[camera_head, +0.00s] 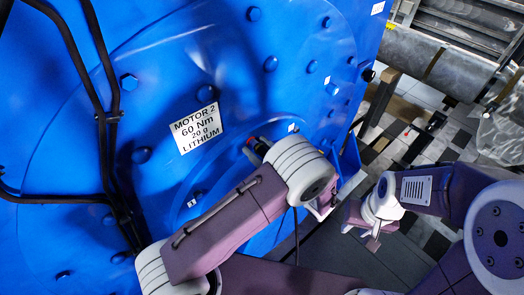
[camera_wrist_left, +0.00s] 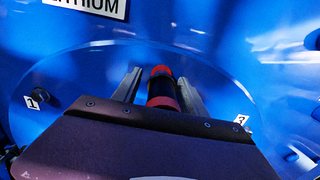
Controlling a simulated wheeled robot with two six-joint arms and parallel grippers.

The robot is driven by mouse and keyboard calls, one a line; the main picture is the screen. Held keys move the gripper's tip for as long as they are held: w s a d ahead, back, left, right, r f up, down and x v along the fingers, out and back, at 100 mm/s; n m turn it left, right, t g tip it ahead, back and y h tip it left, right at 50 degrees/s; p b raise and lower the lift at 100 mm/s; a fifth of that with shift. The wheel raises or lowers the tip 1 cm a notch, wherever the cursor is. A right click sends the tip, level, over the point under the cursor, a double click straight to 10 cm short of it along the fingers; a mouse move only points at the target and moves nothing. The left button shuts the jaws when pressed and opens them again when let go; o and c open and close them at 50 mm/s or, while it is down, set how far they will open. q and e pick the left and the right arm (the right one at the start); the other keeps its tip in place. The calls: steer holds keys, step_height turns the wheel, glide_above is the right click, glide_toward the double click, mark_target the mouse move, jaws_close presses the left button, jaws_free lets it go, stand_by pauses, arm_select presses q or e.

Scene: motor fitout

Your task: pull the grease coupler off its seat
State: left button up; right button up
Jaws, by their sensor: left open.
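The grease coupler, a black cylinder with red ends, stands out from the blue motor face between the label plates 1 and 3 in the left wrist view (camera_wrist_left: 161,88). In the head view a bit of the coupler (camera_head: 249,143) shows beside my left wrist. My left gripper (camera_wrist_left: 160,84) is open, with one grey finger on each side of the coupler. A gap shows at the left finger; the right finger is very close, and I cannot tell whether it touches. The coupler's seat is hidden. My right gripper (camera_head: 361,236) looks open and empty, away from the motor.
The blue motor (camera_head: 60,120) fills the left side, with bolts and a white label plate (camera_head: 195,127) reading MOTOR 2, 60 Nm, 20 g, LITHIUM. Black cables (camera_head: 104,90) run down its left part. Checkered floor and grey machinery (camera_head: 440,65) lie to the right.

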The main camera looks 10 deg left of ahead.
arm_select(q)
steer(key=shift+s+d+r, duration=0.1)
steer(key=shift+s+d, duration=0.05)
steer(key=shift+d, duration=0.15)
steer(key=shift+a, duration=0.1)
jaws_close()
stand_by(1.4)
